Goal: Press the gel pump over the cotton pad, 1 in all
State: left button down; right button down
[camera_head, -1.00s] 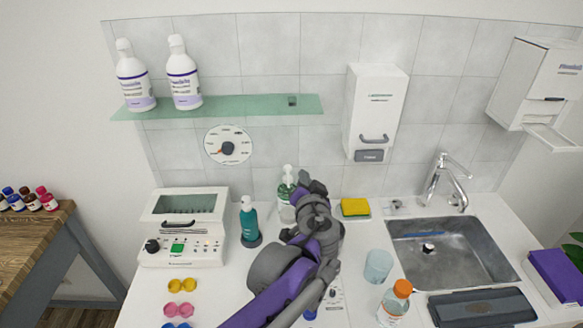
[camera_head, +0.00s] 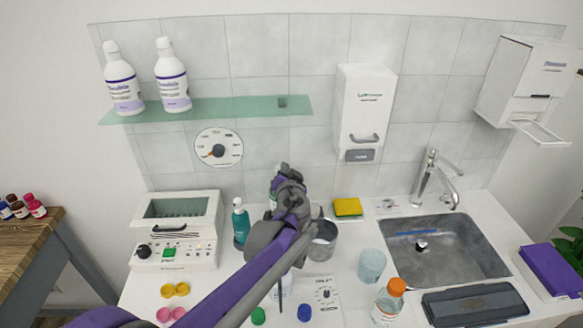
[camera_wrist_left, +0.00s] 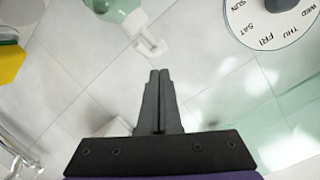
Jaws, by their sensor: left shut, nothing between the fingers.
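A teal bottle with a white pump (camera_head: 240,224) stands to the left. I cannot make out a cotton pad. My right gripper is not in view.
A metal cup (camera_head: 324,242) stands right beside my left arm. A yellow sponge (camera_head: 347,207), a glass (camera_head: 372,265), an orange-capped bottle (camera_head: 389,302) and the sink (camera_head: 445,250) are to the right. A glass shelf (camera_head: 215,110) juts out above.

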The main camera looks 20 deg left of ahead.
pick_arm(q)
jog(key=shift+s+a+f, duration=0.1)
jog(key=shift+a+f, duration=0.15)
jog(key=shift+f, duration=0.2)
